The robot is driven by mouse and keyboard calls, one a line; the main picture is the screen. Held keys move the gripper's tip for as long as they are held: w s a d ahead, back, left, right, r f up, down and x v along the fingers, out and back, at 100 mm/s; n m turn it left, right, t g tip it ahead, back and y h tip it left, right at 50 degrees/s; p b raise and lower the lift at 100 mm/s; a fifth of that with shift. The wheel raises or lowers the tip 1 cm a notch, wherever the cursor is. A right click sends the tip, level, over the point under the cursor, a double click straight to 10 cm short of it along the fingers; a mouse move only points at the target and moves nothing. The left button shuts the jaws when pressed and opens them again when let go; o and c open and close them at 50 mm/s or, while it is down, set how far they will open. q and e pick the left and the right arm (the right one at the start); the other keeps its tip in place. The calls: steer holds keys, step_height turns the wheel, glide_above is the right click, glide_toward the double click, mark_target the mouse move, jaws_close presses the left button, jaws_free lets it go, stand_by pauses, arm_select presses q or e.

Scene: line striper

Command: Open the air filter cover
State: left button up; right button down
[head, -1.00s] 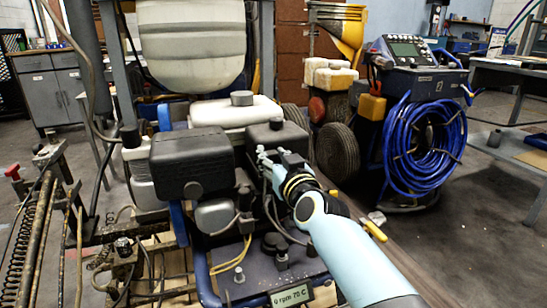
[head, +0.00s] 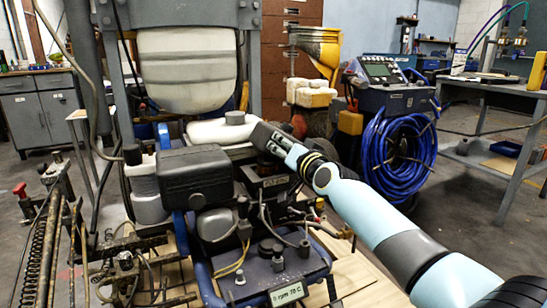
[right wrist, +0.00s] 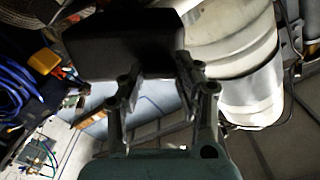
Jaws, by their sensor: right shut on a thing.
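My right gripper (head: 283,145) is shut on the air filter cover (head: 263,134), a dark box-shaped cover. The cover is tilted and held up off the engine, beside the white tank. In the right wrist view the black cover (right wrist: 120,42) fills the top middle, between the fingertips of the gripper (right wrist: 155,85). Below the cover, the dark top of the engine's filter housing (head: 270,170) shows, partly behind my right arm. My left gripper is not in view.
A larger black box (head: 195,177) sits on the engine left of the housing. A white tank (head: 222,130) lies behind, under a big hanging pale tank (head: 187,68). A blue hose coil (head: 398,146) on a machine stands to the right. Cables and rods crowd the lower left.

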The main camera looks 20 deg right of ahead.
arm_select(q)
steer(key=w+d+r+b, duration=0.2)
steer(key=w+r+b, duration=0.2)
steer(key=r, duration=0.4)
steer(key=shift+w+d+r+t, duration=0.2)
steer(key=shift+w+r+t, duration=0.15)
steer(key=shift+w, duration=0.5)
arm_select(e)
steer(key=d+m, duration=1.3)
steer(key=shift+w+d, duration=0.25)
steer(key=shift+r, duration=0.1)
steer(key=c, duration=0.9)
jaws_free()
steer(key=shift+s, duration=0.1)
steer(key=shift+s+d, duration=0.1)
steer(key=shift+s, duration=3.55)
